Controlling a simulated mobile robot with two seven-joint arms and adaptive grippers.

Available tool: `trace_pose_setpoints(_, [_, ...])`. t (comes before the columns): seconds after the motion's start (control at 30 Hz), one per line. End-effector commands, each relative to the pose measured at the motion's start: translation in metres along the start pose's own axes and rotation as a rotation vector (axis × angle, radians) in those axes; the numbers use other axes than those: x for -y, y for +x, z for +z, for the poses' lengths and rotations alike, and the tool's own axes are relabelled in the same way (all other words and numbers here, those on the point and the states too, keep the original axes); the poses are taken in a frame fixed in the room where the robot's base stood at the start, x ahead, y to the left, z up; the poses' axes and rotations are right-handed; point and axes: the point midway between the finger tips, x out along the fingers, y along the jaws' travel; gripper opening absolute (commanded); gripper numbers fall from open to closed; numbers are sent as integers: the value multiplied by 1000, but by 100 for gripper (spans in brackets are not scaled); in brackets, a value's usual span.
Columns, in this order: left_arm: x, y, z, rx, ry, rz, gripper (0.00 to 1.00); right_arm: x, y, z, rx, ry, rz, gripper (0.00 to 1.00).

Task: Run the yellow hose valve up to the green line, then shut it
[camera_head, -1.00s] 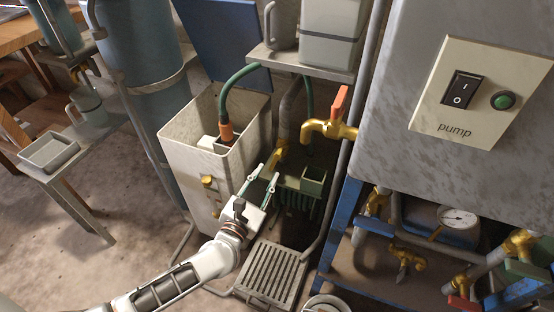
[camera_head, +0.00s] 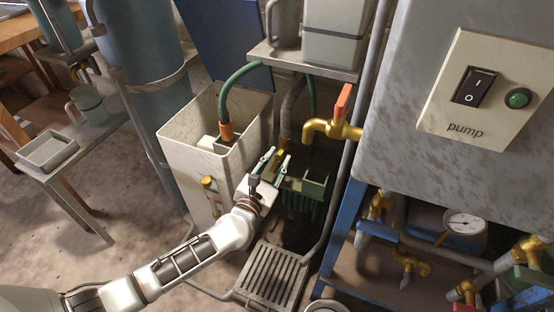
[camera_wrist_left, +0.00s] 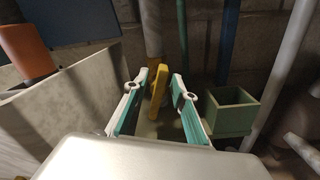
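The yellow hose valve lever (camera_wrist_left: 158,92) stands between the two fingers of my left gripper (camera_wrist_left: 159,76) in the left wrist view. Small gaps show on both sides of it, so the fingers are open around it and not clamped. In the head view my left gripper (camera_head: 277,157) is at the right side of the pale bin, and its fingers largely cover the lever. I cannot make out the green line in either view. My right gripper is not in view.
The pale open bin (camera_head: 178,128) with a green hose (camera_head: 228,95) and orange fitting (camera_head: 226,131) is left of the gripper. A green box (camera_head: 315,182) sits close on the right. A brass tap (camera_head: 331,130) with a red handle is above right. A floor grate (camera_head: 272,275) lies below.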

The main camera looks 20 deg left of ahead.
Motion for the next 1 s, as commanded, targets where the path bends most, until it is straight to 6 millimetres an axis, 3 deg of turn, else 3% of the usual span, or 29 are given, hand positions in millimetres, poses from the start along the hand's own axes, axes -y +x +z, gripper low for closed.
trace_pose_setpoints(0.03, [0,0,0,0,0,0,18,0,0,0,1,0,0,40])
trace_pose_setpoints(0.1, [0,0,0,0,0,0,0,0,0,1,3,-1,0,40])
trace_pose_setpoints(0.57, [0,0,2,1,47,1,0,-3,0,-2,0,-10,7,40])
trace_pose_setpoints(1.0, [6,1,3,2,375,3,0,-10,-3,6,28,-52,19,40])
